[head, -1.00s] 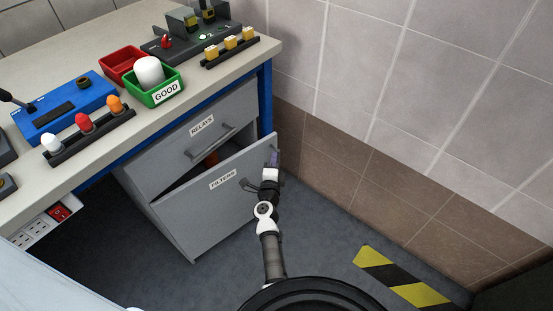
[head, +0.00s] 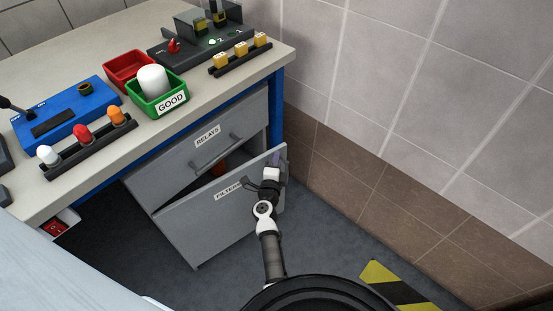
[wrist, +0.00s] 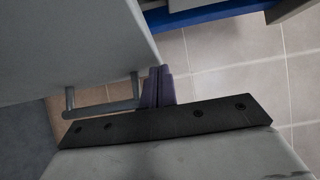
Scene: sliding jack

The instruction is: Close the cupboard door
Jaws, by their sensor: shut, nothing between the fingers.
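No door that I can surely call the cupboard door shows. A grey drawer unit stands under the bench. Its lower front, labelled FILTERS (head: 200,225), stands out from the unit, with a gap above it. The upper front, labelled RELAYS (head: 180,160), looks shut. My gripper (head: 278,160) is at the right end of the FILTERS front, fingers together and empty. In the wrist view the purple fingertips (wrist: 158,88) are beside the right end of a bar handle (wrist: 103,108) on a grey panel (wrist: 70,45). I cannot tell whether they touch it.
A large pale grey panel (head: 60,265) fills the lower left foreground. The bench top (head: 65,195) bears a green bin (head: 145,105), a red bin (head: 122,74) and a blue box. A tiled wall (head: 400,170) is close on the right. Floor shows between unit and wall.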

